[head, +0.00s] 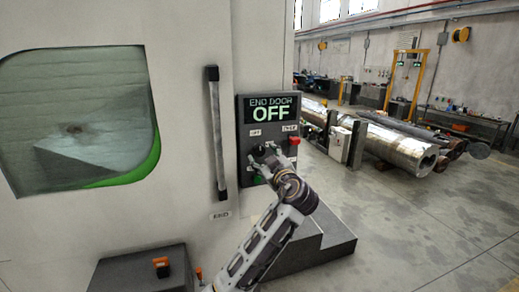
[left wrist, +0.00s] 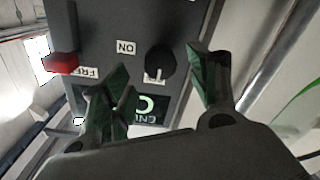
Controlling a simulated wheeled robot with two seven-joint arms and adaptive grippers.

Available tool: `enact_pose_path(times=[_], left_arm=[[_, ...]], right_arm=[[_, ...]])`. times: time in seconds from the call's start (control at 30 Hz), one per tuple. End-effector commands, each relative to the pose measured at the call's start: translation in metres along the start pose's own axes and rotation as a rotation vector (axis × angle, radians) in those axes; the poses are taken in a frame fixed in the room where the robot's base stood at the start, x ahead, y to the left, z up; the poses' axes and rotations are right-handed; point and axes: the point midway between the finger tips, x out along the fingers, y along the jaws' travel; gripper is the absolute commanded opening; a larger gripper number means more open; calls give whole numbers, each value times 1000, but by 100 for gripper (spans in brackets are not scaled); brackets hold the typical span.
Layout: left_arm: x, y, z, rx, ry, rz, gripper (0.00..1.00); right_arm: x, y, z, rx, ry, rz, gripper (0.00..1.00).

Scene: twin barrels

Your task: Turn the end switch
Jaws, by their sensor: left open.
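The dark control panel (head: 242,135) stands beside the machine door, and its display (head: 268,109) reads END DOOR OFF. In the left wrist view the black knob of the end switch (left wrist: 160,60) sits on the panel face, with small white labels near it, one reading ON. My left gripper (head: 265,153) is in front of the panel and hides most of the knob in the head view. Its fingers are open, one on each side of the knob in the left wrist view, with gaps between; I cannot tell the depth. My right gripper is out of view.
A red switch (head: 295,141) is on the panel's right side; it also shows in the left wrist view (left wrist: 62,63). A long vertical door handle (head: 216,135) is left of the panel. A dark stepped block (head: 315,245) stands below. Open floor (head: 420,235) lies to the right.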

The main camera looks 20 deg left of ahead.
Motion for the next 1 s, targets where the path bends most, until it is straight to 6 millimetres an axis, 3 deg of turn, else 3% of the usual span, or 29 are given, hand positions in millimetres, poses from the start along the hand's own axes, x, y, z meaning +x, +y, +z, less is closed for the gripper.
enact_pose_path(times=[0.4,0.87,1.0], left_arm=[[48,0,-1,2,1,0,60],[56,0,0,0,0,0,60],[56,0,0,0,0,0,44]], right_arm=[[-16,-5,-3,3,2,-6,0],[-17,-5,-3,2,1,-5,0],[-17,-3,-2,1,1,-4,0]])
